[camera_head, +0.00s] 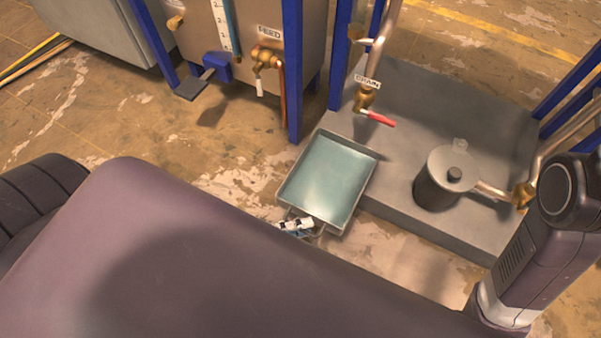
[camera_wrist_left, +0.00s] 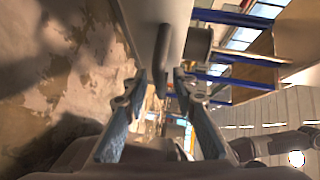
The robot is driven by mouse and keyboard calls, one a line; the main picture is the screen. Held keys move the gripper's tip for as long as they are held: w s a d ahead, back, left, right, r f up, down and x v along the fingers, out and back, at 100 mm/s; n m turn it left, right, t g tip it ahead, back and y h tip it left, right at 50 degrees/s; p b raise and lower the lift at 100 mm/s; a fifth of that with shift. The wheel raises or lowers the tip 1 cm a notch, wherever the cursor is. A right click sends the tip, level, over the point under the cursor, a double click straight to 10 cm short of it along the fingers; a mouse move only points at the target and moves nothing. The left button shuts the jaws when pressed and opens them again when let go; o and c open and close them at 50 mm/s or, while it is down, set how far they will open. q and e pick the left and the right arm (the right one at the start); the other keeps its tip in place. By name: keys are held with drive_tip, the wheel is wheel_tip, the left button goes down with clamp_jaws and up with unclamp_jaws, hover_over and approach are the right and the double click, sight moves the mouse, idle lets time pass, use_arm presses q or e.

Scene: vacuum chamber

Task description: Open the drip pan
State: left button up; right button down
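The drip pan (camera_head: 325,180) is a shallow grey tray with a pale blue-green inside. In the head view it sticks out from the left side of the grey platform (camera_head: 400,110), so its inside shows. My left gripper (camera_head: 297,224) is at the pan's near edge, partly hidden by my own arm. In the left wrist view, a grey bar handle (camera_wrist_left: 163,45) stands on the pan's pale front (camera_wrist_left: 145,15). My left fingers (camera_wrist_left: 160,82) are apart, one on each side of the handle's near end, with gaps visible. My right gripper is out of view.
A grey lidded pot (camera_head: 445,180) stands on the platform, joined to a pipe at right. Blue posts (camera_head: 293,70) stand behind. Floor left of the pan is clear.

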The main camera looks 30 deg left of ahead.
use_arm(q)
drive_tip(key=v, duration=1.2)
